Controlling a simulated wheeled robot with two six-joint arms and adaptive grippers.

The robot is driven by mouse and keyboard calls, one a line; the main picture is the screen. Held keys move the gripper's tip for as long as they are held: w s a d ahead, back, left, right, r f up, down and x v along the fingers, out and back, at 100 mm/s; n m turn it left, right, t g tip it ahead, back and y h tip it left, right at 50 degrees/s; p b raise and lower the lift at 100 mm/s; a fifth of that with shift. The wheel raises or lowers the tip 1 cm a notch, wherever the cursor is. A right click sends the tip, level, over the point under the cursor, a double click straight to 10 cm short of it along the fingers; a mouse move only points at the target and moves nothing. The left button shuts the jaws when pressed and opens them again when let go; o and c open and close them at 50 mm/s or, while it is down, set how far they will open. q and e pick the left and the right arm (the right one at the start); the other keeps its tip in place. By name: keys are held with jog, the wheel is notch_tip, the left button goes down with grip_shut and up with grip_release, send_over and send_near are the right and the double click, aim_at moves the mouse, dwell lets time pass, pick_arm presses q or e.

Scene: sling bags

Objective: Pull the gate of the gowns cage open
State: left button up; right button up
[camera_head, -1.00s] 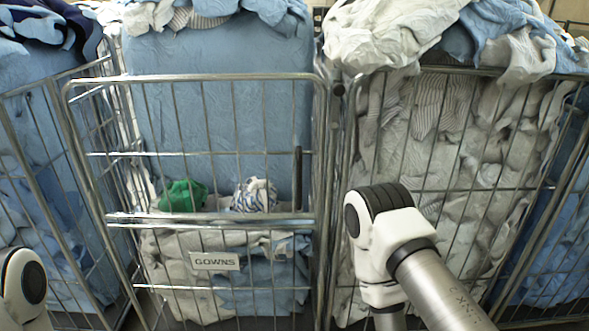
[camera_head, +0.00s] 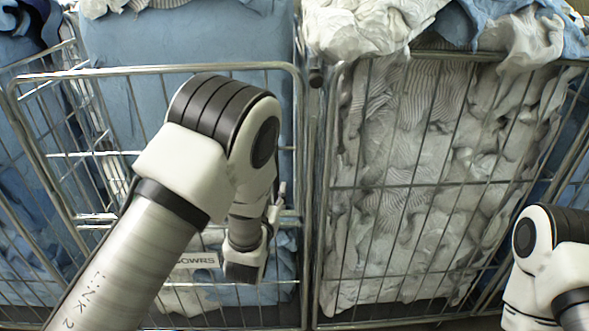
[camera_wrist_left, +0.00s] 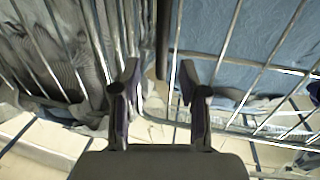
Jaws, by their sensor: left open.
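The gowns cage has a wire gate (camera_head: 130,72) across its front in the head view. Its GOWNS sign (camera_head: 197,261) is partly hidden by my left arm. My left gripper (camera_head: 277,203) is at the gate's right side, small and partly hidden by my wrist. In the left wrist view my left gripper (camera_wrist_left: 159,95) is open and empty. A dark upright bar (camera_wrist_left: 163,40) shows beyond the gap between its fingers; I cannot tell how far off it is. My right gripper is out of view; only my right arm shows at the right edge.
A second wire cage (camera_head: 385,186) full of white and striped laundry stands close on the right. Cloth (camera_head: 365,25) hangs over its top. Another cage with blue laundry (camera_head: 20,150) is at the left. Pale floor (camera_wrist_left: 45,145) shows in the left wrist view.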

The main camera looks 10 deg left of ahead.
pick_arm(q)
jog(key=w+p, duration=0.2)
jog(key=w, duration=0.5)
jog(key=shift+w+a+f, duration=0.15)
jog(key=shift+a, duration=0.3)
grip_shut()
